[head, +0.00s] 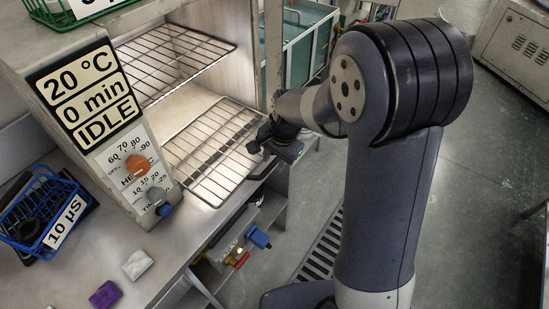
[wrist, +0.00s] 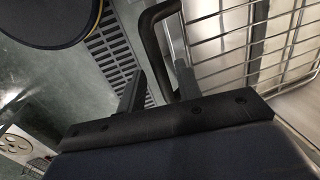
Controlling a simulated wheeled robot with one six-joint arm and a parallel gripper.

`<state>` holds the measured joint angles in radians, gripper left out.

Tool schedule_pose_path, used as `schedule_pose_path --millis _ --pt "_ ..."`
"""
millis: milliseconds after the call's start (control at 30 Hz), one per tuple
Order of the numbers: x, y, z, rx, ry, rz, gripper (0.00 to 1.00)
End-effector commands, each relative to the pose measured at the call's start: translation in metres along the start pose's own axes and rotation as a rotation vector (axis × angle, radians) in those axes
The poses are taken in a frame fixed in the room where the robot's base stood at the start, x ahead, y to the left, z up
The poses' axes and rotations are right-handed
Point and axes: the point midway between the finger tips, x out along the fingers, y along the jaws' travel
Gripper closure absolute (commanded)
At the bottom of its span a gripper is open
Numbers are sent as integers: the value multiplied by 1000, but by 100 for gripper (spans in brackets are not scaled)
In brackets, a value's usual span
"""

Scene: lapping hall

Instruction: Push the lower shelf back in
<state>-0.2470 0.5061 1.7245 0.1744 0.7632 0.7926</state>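The lower shelf (head: 212,150) is a wire rack sticking out of the open front of the oven, past the oven's front edge. Its wires (wrist: 285,40) fill the right of the wrist view. A dark bent handle bar (wrist: 147,48) sits at the shelf's front edge; it also shows in the head view (head: 264,171). My gripper (head: 264,146) is at the shelf's front right, beside the handle. In the wrist view my gripper's two fingers (wrist: 161,75) stand apart, with the bar's end appearing between or just beyond them. Whether they touch it cannot be told.
The upper shelf (head: 180,62) is inside the oven. The control panel (head: 92,100) reads 20 °C, 0 min, IDLE. A blue basket (head: 40,212), a white block (head: 137,264) and a purple block (head: 104,295) lie on the bench.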

Motion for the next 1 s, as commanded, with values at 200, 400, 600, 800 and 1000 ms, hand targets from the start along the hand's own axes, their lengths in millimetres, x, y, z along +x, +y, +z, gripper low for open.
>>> schedule_pose_path --millis 200,400,600,800,1000 --pt "0 0 0 0 0 0 85" --pt "0 0 0 0 0 0 100" --pt "0 0 0 0 0 0 100" --pt "0 0 0 0 0 -1 100" --pt "0 -8 0 -3 1 -2 100"
